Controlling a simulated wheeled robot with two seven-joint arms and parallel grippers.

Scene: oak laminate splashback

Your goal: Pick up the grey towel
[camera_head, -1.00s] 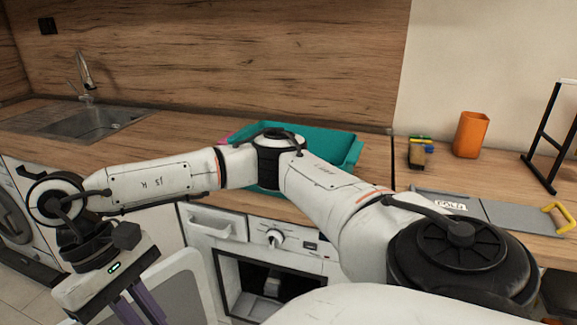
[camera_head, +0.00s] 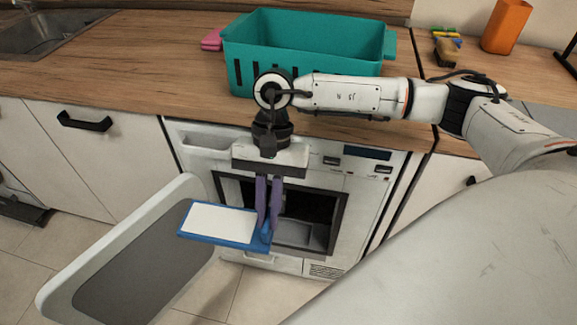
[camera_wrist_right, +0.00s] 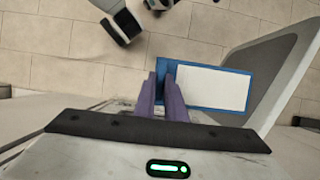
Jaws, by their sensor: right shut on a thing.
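No grey towel can be made out in either view. My right gripper (camera_head: 269,226) hangs fingers down in front of the open appliance (camera_head: 345,222). Its purple fingers are shut on one end of a flat blue thing with a white face (camera_head: 218,224), which reaches out to the left of the fingers. In the right wrist view, the fingers (camera_wrist_right: 165,80) are on the thing's blue end and its white face (camera_wrist_right: 212,88) extends right. My left gripper is not in view.
The appliance's open door (camera_head: 140,255) stands out at lower left, close to the held thing. A teal basket (camera_head: 300,62) is on the counter above, with a pink thing (camera_head: 212,40) beside it. An orange cup (camera_head: 506,27) stands at the far right. Tiled floor lies below.

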